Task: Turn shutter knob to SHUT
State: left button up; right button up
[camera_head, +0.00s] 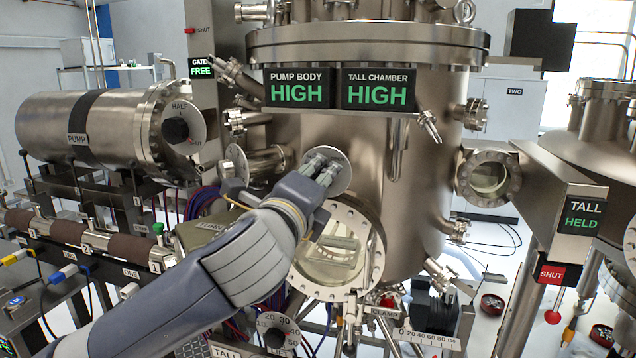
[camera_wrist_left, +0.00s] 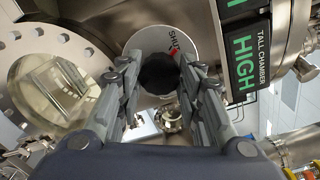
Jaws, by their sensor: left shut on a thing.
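A round dial plate (camera_head: 343,176) sits on the front of the large steel chamber, above its round window. In the left wrist view the plate (camera_wrist_left: 190,38) carries the word SHUT and a small red mark beside a black knob (camera_wrist_left: 158,73). My left gripper (camera_head: 322,166) reaches the plate from the front. In the left wrist view its fingers (camera_wrist_left: 157,82) stand on both sides of the black knob and are shut on it. The knob is hidden behind the fingers in the head view. My right gripper is not in view.
Above the plate, signs read PUMP BODY HIGH (camera_head: 298,88) and TALL CHAMBER HIGH (camera_head: 378,89). Another black knob (camera_head: 175,130), with HALF and SHUT labels, is on the pump cylinder at left. A TALL HELD sign (camera_head: 581,215) and a red SHUT tag (camera_head: 553,274) are at right.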

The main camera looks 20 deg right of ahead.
pick_arm(q)
jog(key=o, duration=1.1)
jog(key=shift+c, duration=0.2)
jog(key=v, duration=1.2)
jog(key=shift+w+f, duration=0.1)
